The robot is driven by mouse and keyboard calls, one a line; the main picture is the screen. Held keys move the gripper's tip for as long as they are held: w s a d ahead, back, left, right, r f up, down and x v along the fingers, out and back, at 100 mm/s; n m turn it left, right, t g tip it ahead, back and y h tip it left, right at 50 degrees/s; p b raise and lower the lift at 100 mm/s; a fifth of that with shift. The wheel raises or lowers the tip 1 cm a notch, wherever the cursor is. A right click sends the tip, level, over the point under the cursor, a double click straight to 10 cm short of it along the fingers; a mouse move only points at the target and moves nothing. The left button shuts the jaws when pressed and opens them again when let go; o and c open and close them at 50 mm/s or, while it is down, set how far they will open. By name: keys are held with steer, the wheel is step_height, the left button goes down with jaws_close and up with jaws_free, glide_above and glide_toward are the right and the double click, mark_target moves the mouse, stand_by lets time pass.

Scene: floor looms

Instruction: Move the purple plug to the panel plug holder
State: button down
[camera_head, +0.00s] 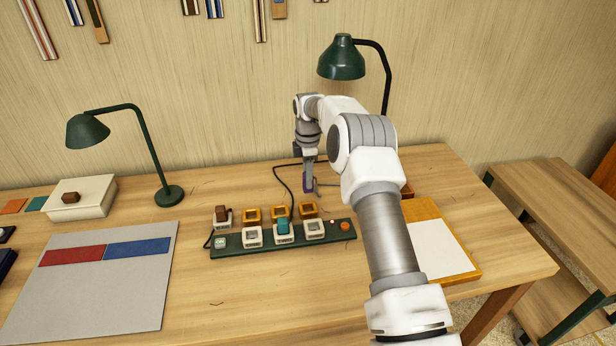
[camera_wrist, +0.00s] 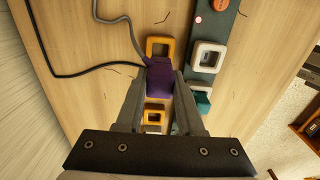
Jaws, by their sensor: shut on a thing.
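The purple plug (camera_wrist: 160,80) is between the fingertips of my gripper (camera_wrist: 161,88) in the wrist view, with a cable at its far end. In the head view the plug (camera_head: 308,187) shows as a small purple patch at my gripper (camera_head: 308,176), behind the panel. The dark green panel (camera_head: 270,241) carries a row of white square holders. One white holder (camera_head: 253,237) is empty, and another empty one (camera_head: 314,230) is near the right end. A teal plug (camera_head: 283,226) sits in the holder between them.
Orange square holders (camera_head: 251,215) stand on the table behind the panel; one (camera_wrist: 159,46) is just beyond the plug in the wrist view. A red button (camera_head: 345,226) is at the panel's right end. Cables (camera_head: 283,181) lie behind. A green lamp (camera_head: 146,150) stands left.

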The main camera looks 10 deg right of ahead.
steer(key=shift+f+b, duration=1.45)
steer(key=shift+f, duration=1.5)
steer(key=shift+f+b, duration=0.95)
steer(key=shift+f, duration=0.65)
steer(key=shift+c, duration=2.2)
jaws_free()
steer(key=shift+r, duration=0.1)
step_height(320, 180, up, 17)
steer(key=shift+r+p, duration=0.1)
steer(key=shift+p, duration=0.9)
